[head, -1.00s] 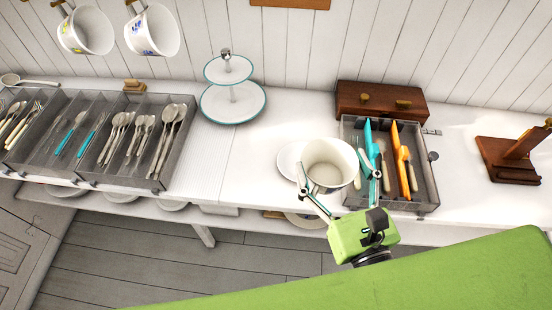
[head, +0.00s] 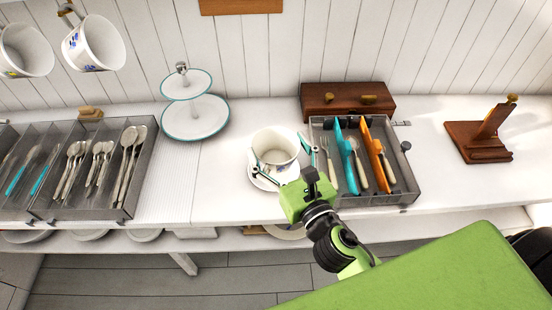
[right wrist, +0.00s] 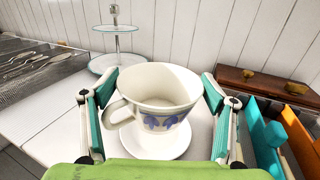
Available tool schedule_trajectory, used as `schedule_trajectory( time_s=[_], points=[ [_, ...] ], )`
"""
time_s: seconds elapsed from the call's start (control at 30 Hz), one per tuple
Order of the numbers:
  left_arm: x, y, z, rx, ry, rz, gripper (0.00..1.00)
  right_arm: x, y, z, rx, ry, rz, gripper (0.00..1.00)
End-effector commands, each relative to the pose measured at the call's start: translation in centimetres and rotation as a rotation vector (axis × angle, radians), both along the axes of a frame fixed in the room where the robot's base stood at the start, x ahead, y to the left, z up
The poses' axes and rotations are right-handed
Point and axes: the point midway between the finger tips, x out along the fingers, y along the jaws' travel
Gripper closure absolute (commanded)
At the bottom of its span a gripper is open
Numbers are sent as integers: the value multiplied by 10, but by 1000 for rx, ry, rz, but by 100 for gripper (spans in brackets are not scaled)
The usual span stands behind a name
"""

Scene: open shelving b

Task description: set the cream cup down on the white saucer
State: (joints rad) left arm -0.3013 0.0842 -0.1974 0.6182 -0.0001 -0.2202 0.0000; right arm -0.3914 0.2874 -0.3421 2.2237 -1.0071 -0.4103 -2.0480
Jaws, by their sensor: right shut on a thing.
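The cream cup (head: 275,143) is upright, with a blue pattern and its handle at the left in the right wrist view (right wrist: 160,95). My right gripper (head: 281,153) is shut on it, with one finger on each side. The white saucer (head: 258,182) is directly under the cup on the white counter; its rim also shows around the cup's base in the right wrist view (right wrist: 170,150). The cup hides the saucer's middle, and I cannot tell whether the base touches it. My left gripper is not in view.
A clear cutlery tray (head: 402,185) with teal and orange utensils stands close on the right, before a brown wooden box (head: 320,99). A two-tier stand (head: 210,130) and a larger cutlery tray (head: 120,212) are on the left. Bare counter (head: 225,190) lies left of the saucer.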

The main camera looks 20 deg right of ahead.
Motion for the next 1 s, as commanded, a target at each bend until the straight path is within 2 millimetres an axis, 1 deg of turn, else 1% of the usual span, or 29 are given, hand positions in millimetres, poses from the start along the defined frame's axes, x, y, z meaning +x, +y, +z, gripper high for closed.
schedule_trajectory(
  time_s=[0.03,0.17,0.23,0.3,0.4,0.5,0.73,0.97,1.0],
  points=[
    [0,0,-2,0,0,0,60,4,0,-4,0,-3,0,51],
    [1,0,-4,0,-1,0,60,10,0,-11,1,-3,0,51],
    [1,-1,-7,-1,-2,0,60,16,0,-20,2,-2,0,51],
    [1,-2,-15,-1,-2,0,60,15,1,-35,5,1,-1,51],
    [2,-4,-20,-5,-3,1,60,15,0,-46,4,0,-1,51],
    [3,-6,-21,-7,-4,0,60,15,1,-49,1,-1,1,51],
    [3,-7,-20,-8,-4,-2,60,15,1,-48,0,-2,2,51],
    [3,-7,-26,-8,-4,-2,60,15,1,-56,0,-1,2,51],
    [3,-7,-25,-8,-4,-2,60,15,1,-55,0,0,2,15]
  ],
)
